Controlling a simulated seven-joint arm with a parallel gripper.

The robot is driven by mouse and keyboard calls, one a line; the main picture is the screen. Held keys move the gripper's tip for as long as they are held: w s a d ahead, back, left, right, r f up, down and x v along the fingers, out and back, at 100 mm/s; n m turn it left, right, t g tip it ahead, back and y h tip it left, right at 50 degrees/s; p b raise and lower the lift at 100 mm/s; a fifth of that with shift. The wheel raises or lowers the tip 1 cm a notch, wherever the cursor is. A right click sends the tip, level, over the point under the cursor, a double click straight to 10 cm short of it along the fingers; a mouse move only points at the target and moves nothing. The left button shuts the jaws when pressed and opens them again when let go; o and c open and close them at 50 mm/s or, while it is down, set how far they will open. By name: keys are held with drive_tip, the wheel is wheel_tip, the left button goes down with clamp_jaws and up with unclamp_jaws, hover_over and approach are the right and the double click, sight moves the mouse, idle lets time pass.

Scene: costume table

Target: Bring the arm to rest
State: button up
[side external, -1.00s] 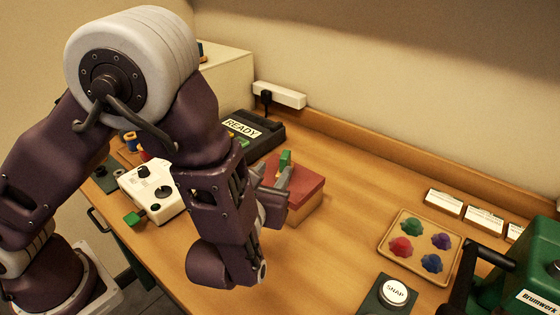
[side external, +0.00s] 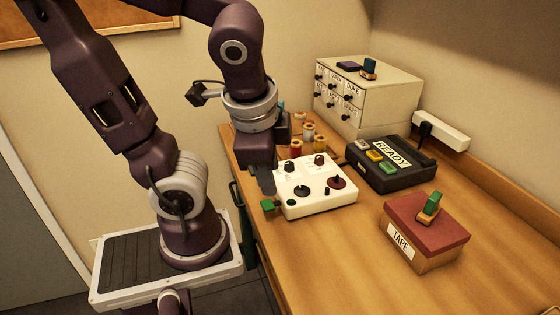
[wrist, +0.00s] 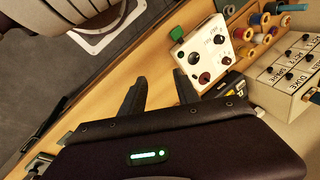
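My gripper (side external: 266,184) points down at the table's left edge, beside the white control box in the side view. In the wrist view my gripper (wrist: 160,76) has its two dark fingers apart with nothing between them, so it is open and empty. My arm is bent, with its elbow out of the top of the side view. Whether a fingertip touches the table edge or the control box (side external: 318,203) cannot be told.
A green tab (side external: 268,206) sticks out of the control box near my fingers. Thread spools (side external: 320,143) and a drawer cabinet (side external: 385,92) stand behind. A black READY case (side external: 372,172) and a red-lidded TAPE box (side external: 425,222) are to the right. The front right tabletop is clear.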

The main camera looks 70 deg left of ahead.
drive_tip(key=d+r+n+t+h, duration=0.1)
drive_tip(key=d+r+n, duration=0.1)
drive_tip(key=d+r+n+t+h, duration=0.1)
drive_tip(key=r+n+t+h, duration=0.1)
drive_tip(key=shift+w+d+n, duration=0.15)
drive_tip(key=shift+d+n, duration=0.25)
idle(0.9)
